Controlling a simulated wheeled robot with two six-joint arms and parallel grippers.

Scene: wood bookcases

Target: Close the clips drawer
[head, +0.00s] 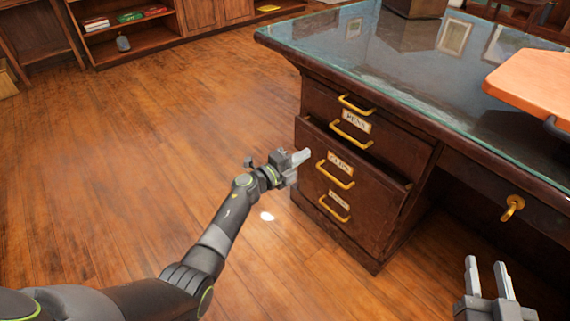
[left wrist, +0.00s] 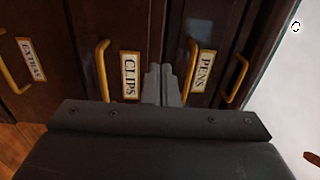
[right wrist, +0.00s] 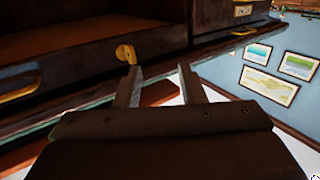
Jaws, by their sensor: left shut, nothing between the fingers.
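The clips drawer (head: 312,150) sticks out a little from the dark wooden desk, with a dark gap along its top edge. Its CLIPS label (head: 340,163) and brass handle (head: 335,176) face out; in the left wrist view the label (left wrist: 130,75) stands sideways. My left gripper (head: 303,156) is shut and empty at the left part of the drawer front. In the left wrist view its fingertips (left wrist: 161,82) lie between the CLIPS and PENS labels; I cannot tell whether they touch the wood. My right gripper (head: 487,277) is open and empty, low in front of the desk; its fingers (right wrist: 158,88) are spread in the right wrist view.
The pens drawer (head: 325,105) is above and the extras drawer (head: 312,190) below. The glass-topped desk (head: 430,75) overhangs them and holds an orange board (head: 540,82). A brass key (head: 512,207) sits in the desk front at right. The floor at left is clear.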

